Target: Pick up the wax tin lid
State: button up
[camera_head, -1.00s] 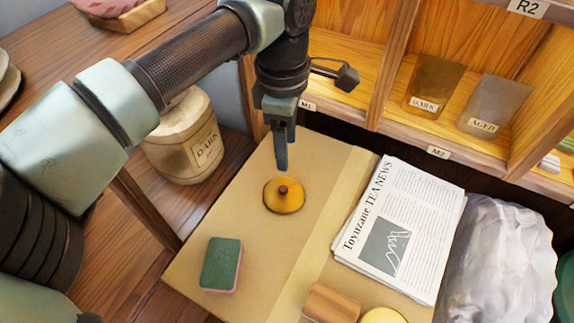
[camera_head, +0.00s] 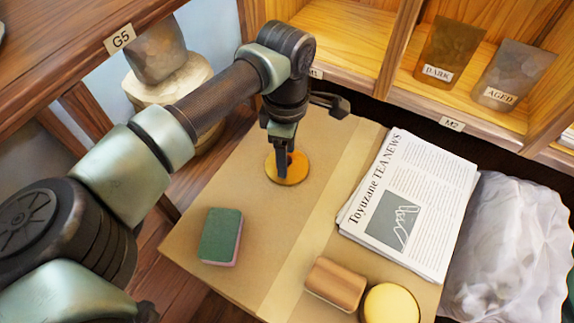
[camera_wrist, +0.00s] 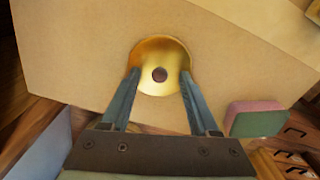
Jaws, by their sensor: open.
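The wax tin lid (camera_head: 297,170) is a round, golden disc with a dark knob in its middle. It lies flat on the cardboard surface, and my gripper partly hides it in the head view. My gripper (camera_head: 282,172) points down at the lid. In the wrist view my gripper (camera_wrist: 160,72) is open, with one fingertip at each side of the lid's near half and nothing held. I cannot tell whether the fingers touch the lid.
A green and pink sponge (camera_head: 220,236) lies at the front left of the cardboard (camera_head: 262,235). Newspapers (camera_head: 410,205), a brown block (camera_head: 336,284) and a yellow disc (camera_head: 391,304) lie to the right. A shelf (camera_head: 420,95) with pouches stands behind. Bare cardboard surrounds the lid.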

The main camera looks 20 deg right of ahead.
jog(key=shift+f, duration=0.3)
jog(key=shift+r, duration=0.1)
grip_shut()
